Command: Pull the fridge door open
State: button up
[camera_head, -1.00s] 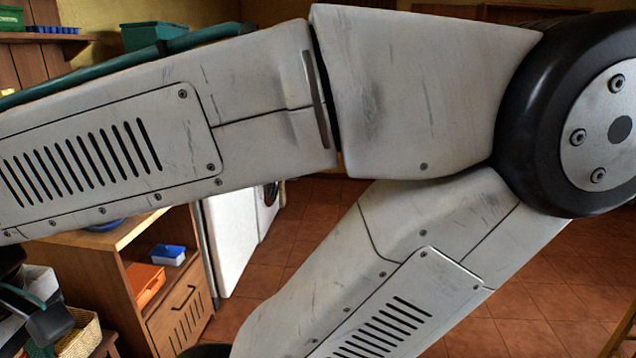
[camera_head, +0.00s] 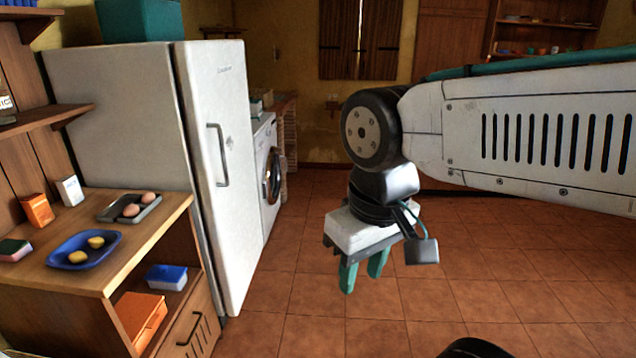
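The white fridge (camera_head: 115,115) stands at the left, behind the wooden counter. Its door (camera_head: 205,105) faces right and looks shut. My gripper (camera_head: 363,276) hangs over the tiled floor to the right of the door, fingers pointing down. It is well apart from the handle. Its two green fingers stand apart with nothing seen between them, so it is open and empty.
A wooden counter (camera_head: 95,275) at the near left holds a blue plate (camera_head: 62,262), a dark tray (camera_head: 108,215) with eggs, and small boxes. A washing machine (camera_head: 264,160) stands beyond the fridge. The tiled floor (camera_head: 300,235) before the door is clear.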

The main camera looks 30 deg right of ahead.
aim_at(212, 78)
jog(key=z, duration=0.2)
jog(key=i, duration=1.1)
jog(key=u, duration=0.1)
